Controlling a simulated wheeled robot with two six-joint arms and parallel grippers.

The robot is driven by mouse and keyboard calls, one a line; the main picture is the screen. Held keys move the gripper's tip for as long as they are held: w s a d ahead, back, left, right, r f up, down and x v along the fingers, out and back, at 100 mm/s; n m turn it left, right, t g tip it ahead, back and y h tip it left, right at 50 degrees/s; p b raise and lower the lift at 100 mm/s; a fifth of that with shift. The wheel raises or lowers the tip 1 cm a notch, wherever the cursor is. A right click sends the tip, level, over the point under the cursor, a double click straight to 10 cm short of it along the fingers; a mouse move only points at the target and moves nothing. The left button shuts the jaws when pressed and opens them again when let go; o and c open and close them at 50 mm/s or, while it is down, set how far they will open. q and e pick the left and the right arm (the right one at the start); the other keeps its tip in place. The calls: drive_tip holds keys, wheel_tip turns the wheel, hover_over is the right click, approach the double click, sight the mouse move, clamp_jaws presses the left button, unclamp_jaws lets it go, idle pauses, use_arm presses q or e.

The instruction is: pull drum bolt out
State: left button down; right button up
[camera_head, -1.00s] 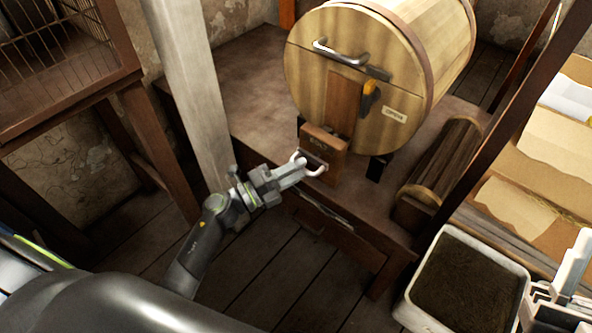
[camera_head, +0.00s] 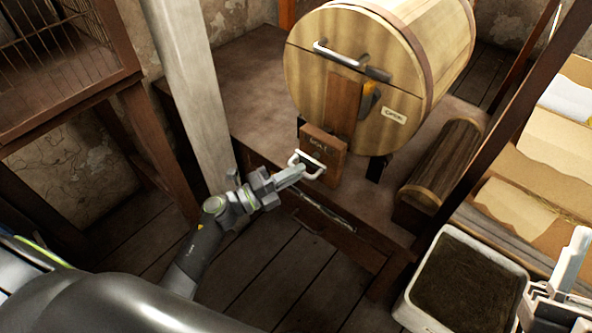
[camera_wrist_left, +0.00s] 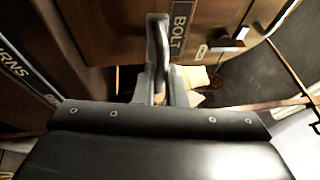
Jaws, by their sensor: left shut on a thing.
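The drum bolt (camera_head: 324,149) is a wooden block with "BOLT" on its face and a pale metal bow handle (camera_head: 293,159). It sits low at the front of the round wooden drum (camera_head: 310,60). My left gripper (camera_head: 300,170) is shut on the bow handle, in front of the block. In the left wrist view the fingers (camera_wrist_left: 156,80) close around the metal handle beside the "BOLT" label (camera_wrist_left: 181,28). The rear of the bolt is hidden. My right gripper (camera_head: 570,270) shows only partly at the lower right, and its jaws are unclear.
The drum stands on a wooden bench (camera_head: 245,95). Its front also has a metal handle (camera_head: 335,55) and an orange-and-dark latch (camera_head: 369,97). A soil-filled bin (camera_head: 410,310) is at the lower right.

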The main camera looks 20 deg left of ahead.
use_arm(q)
drive_tip(key=s, duration=0.1)
drive_tip(key=s+a, duration=0.1)
drive_tip(key=s, duration=0.1)
drive_tip(key=shift+s+a+f+p, duration=0.1)
drive_tip(key=shift+s+p, duration=0.05)
drive_tip(key=shift+p, duration=0.25)
use_arm(e)
drive_tip(key=w+d+f+m+g+h, duration=0.1)
drive_tip(key=w+f+m+g+h, duration=0.1)
drive_tip(key=w+f+g, duration=0.1)
drive_tip(key=shift+w+d+f+m+g+h, duration=0.3)
drive_tip(key=shift+w+d+f+g+h, duration=0.15)
drive_tip(key=shift+f, duration=0.4)
drive_tip(key=shift+s+a, duration=0.1)
use_arm(q)
drive_tip(key=c, duration=1.8)
unclamp_jaws()
drive_tip(key=o, duration=0.3)
drive_tip(key=shift+s+a, duration=0.1)
drive_tip(key=shift+s, duration=0.05)
use_arm(e)
drive_tip(key=shift+s+a+r, duration=0.1)
